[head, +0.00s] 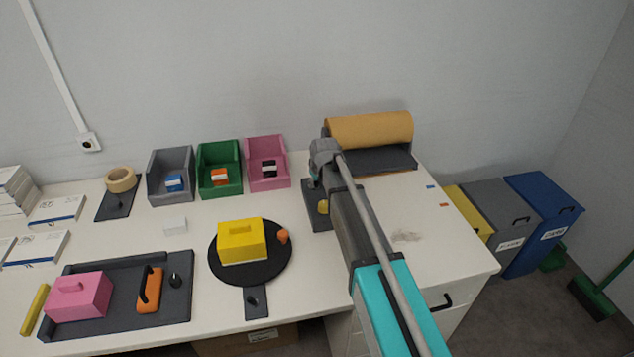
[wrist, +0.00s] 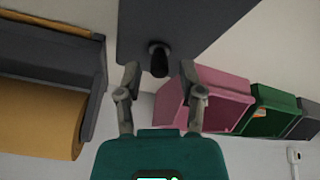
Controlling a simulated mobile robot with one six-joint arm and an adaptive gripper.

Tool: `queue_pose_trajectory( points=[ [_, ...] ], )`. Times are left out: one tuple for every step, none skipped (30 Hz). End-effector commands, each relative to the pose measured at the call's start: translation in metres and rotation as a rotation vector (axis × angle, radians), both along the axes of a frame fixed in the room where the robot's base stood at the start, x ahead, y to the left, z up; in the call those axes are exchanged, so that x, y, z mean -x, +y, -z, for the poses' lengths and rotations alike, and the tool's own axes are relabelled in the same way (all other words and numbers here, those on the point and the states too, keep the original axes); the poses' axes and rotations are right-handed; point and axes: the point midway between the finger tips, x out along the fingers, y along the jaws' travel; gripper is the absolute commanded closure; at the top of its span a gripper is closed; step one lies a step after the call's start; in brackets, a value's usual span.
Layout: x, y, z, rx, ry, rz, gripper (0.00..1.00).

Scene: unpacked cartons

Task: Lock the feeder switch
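A dark plate (head: 314,188) lies on the table in front of the paper roll, partly hidden by my arm in the head view. The wrist view shows a dark plate (wrist: 205,22) with a short black peg-like knob (wrist: 158,60), likely the switch. My gripper (wrist: 160,70) is open and empty, its two fingers on either side of the knob in the picture. I cannot tell whether they touch it. In the head view a small yellow piece (head: 323,207) shows on the plate beside my arm. My fingers are mostly hidden there.
A brown paper roll (head: 370,130) stands behind. Grey (head: 158,190), green (head: 208,188) and pink (head: 284,178) bins hold small coloured pieces. A black turntable (head: 222,275) carries a yellow block (head: 242,242). A dark tray (head: 125,315) holds a pink block (head: 78,298) and an orange handle (head: 150,292).

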Motion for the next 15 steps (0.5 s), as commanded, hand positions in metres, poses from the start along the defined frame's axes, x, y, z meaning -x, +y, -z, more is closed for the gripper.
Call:
queue_pose_trajectory(
  points=[
    [0.0000,0.0000,0.0000,0.000,0.000,0.000,0.67],
    [0.0000,0.0000,0.0000,0.000,0.000,0.000,0.73],
    [0.0000,0.0000,0.0000,0.000,0.000,0.000,0.80],
    [0.0001,-0.0001,0.0000,0.000,0.000,0.000,0.86],
    [0.0001,-0.0001,0.0000,0.000,0.000,0.000,0.91],
    [0.0001,-0.0001,0.0000,0.000,0.000,0.000,0.99],
    [0.0001,-0.0001,0.0000,0.000,0.000,0.000,1.00],
    [0.0001,-0.0001,0.0000,0.000,0.000,0.000,1.00],
    [0.0001,0.0000,0.0001,0.000,0.000,0.000,1.00],
    [0.0001,0.0000,0.0001,0.000,0.000,0.000,1.00],
    [0.0001,0.0000,0.0001,0.000,0.000,0.000,1.00],
    [0.0001,0.0000,0.0001,0.000,0.000,0.000,1.00],
    [0.0000,0.0000,0.0000,0.000,0.001,0.000,1.00],
    [-0.0001,0.0001,-0.0001,0.000,0.002,0.000,1.00],
    [-0.0003,0.0001,-0.0001,0.001,0.004,0.000,1.00]
  ],
)
